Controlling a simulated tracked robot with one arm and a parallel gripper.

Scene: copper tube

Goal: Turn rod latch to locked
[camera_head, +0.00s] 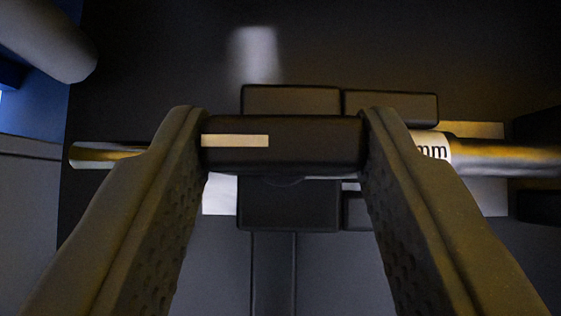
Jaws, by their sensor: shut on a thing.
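My gripper (285,145) fills the middle of the head view, with one finger on each side. It is shut on a dark block (310,158) with a pale strip on its left face, which looks like the rod latch. A copper-coloured tube (505,158) runs level behind the fingers, out to the right edge. Its other end (100,154) shows left of the left finger. A white label (434,148) reading "mm" is on the tube beside the right finger. The fingers hide parts of the tube and the latch's ends.
Dark blocks (290,100) lie just above the held block, and another dark block (288,205) is below it with a narrow bar (274,270) running down. White patches show behind. A grey rounded cylinder (45,38) is at the upper left. The upper background is dark.

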